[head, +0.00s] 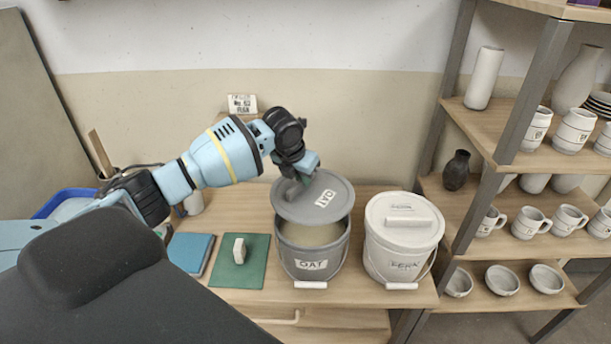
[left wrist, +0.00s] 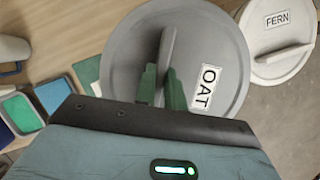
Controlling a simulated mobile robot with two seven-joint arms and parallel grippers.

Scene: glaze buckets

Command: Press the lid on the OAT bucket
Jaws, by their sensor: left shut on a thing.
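The grey OAT bucket (head: 310,264) stands on the wooden table with its label facing front and pale contents showing inside. The round grey OAT lid (head: 334,208) is tilted above the bucket's mouth, covering its back part; the front opening shows. My left gripper (head: 304,179) is shut on the lid's upright handle. In the left wrist view the green fingers (left wrist: 161,88) are on either side of the handle (left wrist: 166,60), and the lid (left wrist: 130,50) fills the middle. Whether the lid's back edge touches the rim cannot be told. My right gripper is not in view.
A white bucket (head: 402,255) with its FERN lid (head: 404,214) on stands close to the right. A green mat (head: 226,275) with a pale block (head: 239,249) and a blue book (head: 191,252) lie to the left. A shelf (head: 520,165) with pottery stands at the right.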

